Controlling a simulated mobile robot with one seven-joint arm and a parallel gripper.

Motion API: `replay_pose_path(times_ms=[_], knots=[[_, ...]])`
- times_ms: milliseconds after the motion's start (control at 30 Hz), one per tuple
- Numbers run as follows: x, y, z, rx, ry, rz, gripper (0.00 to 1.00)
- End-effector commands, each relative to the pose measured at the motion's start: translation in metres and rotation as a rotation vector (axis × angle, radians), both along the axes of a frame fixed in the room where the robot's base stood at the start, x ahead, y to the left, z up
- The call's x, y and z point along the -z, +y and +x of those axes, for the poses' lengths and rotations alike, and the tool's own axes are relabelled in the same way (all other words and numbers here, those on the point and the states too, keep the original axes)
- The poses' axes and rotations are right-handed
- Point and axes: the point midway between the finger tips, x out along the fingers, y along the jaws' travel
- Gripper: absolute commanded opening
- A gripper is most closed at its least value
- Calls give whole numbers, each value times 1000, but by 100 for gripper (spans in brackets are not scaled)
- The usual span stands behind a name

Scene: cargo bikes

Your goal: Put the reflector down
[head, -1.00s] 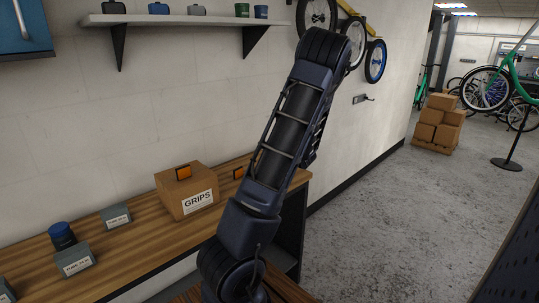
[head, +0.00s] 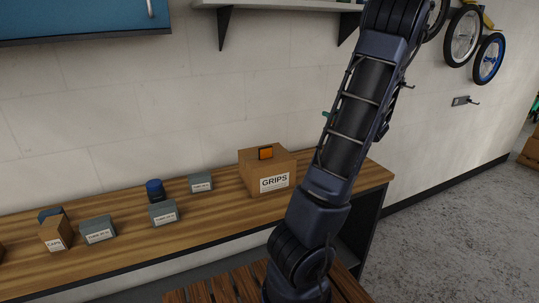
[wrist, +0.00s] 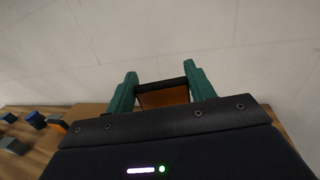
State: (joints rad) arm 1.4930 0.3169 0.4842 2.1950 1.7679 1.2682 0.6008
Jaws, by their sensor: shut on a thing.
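My gripper (wrist: 160,88) is shut on an orange reflector (wrist: 163,99) with a dark top edge. It sits between the two green fingers in the wrist view, with the pale wall behind. In the head view my arm hides the held reflector and most of the gripper; only a small teal bit shows at the arm's left edge. A second orange reflector (head: 265,153) stands on the cardboard GRIPS box (head: 260,186), left of my arm. It also shows at the lower left of the wrist view (wrist: 59,127).
The wooden workbench (head: 215,213) runs along the wall. Grey boxes (head: 97,231), a blue-capped jar (head: 155,190) and a CAPS box (head: 56,235) stand on it. A shelf (head: 270,3) and blue cabinet (head: 75,20) hang above. Bare bench lies in front of the boxes.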

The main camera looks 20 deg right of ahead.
Motion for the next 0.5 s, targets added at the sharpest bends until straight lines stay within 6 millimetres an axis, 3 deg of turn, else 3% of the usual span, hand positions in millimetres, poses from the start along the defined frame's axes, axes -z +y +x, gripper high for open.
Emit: replay_pose_path(times_ms=[200, 500], knots=[[-33, 74, 37, -176, -4, -4, 32], [-73, 176, 64, -408, 1, -4, 32]])
